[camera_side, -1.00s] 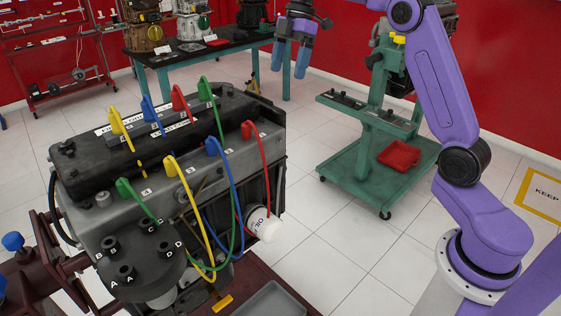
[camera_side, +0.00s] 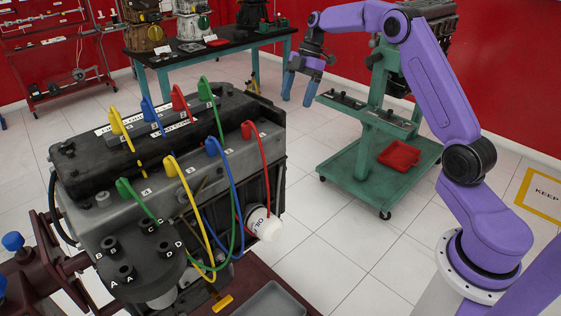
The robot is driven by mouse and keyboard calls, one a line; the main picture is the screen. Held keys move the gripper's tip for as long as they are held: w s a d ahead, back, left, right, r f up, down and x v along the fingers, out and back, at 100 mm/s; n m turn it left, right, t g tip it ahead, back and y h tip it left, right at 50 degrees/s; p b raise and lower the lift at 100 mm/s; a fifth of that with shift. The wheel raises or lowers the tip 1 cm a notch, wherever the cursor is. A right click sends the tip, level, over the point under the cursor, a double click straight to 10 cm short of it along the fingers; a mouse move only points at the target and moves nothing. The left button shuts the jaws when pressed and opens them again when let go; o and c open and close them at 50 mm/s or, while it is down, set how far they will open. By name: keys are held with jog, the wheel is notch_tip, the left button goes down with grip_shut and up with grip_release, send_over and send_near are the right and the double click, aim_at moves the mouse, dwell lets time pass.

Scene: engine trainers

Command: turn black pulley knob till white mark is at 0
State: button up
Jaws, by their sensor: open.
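My gripper (camera_side: 298,99) is open and empty, its blue fingers pointing down. It hangs in the air and appears above and to the right of the engine (camera_side: 85,185), well apart from it in the picture. The engine is grey and black with coloured plug leads on top. I cannot make out a black pulley knob, a white mark or a 0 scale in this view. Black posts lettered A to D stand on a dark round cap (camera_side: 140,262) at the engine's near end.
Yellow, green, blue and red leads (camera_side: 236,190) loop over the engine's side by a white oil filter (camera_side: 265,224). A grey tray (camera_side: 272,302) lies below. A green wheeled stand (camera_side: 350,165) and a bench (camera_side: 225,52) stand behind. Open tiled floor lies between engine and arm.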

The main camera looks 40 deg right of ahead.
jog(key=x, duration=0.7)
jog(key=d+x, duration=0.1)
jog(key=x, duration=1.4)
jog(key=shift+d+f, duration=0.25)
jog(key=c, duration=1)
